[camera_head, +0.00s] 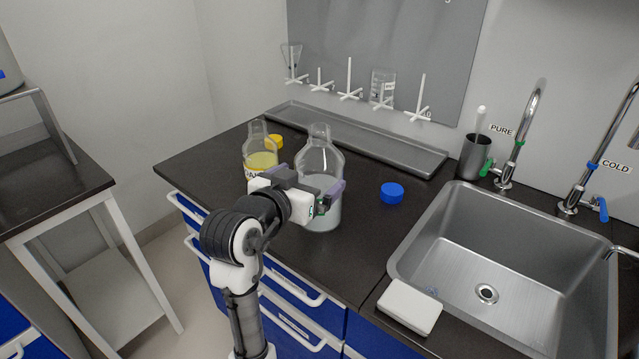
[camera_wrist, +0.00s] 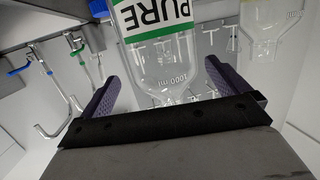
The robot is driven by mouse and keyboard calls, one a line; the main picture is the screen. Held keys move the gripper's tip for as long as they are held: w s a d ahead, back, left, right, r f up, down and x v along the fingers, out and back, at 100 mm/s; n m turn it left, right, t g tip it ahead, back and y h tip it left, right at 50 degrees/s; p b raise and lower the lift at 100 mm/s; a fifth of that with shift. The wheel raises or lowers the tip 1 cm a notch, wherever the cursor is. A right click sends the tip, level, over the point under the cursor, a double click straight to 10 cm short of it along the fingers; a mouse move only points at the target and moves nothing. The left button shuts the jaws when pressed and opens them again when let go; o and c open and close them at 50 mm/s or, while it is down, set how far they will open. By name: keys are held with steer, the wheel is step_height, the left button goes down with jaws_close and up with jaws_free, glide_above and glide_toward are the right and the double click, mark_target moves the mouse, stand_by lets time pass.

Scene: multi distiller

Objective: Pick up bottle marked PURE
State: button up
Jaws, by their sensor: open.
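The bottle marked PURE is clear glass with a neck at the top, standing upright and uncapped on the dark counter (camera_head: 320,157). In the wrist view, which is upside down, its white and green PURE label and 1000 ml mark show on the bottle (camera_wrist: 165,55). My gripper (camera_head: 308,188) is in front of the bottle's body in the head view, hiding part of it. In the wrist view my gripper (camera_wrist: 161,75) is open, with its purple fingers on either side of the bottle. Gaps show beside the bottle there; I see no grip on it.
A smaller bottle with yellow liquid (camera_head: 262,160) stands close on the left, a yellow cap (camera_head: 274,142) behind it. A blue cap (camera_head: 392,193) lies to the right. The sink (camera_head: 510,260) is right; a grey tray (camera_head: 370,145) runs behind. Counter in front of the blue cap is clear.

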steer(key=shift+r+p+x, duration=0.2)
steer(key=shift+p+x, duration=0.55)
steer(key=shift+x, duration=2.25)
steer(key=shift+w+a, duration=0.1)
steer(key=shift+a, duration=0.05)
steer(key=c, duration=1.6)
steer(key=shift+r, duration=0.15)
steer(key=shift+c, duration=0.2)
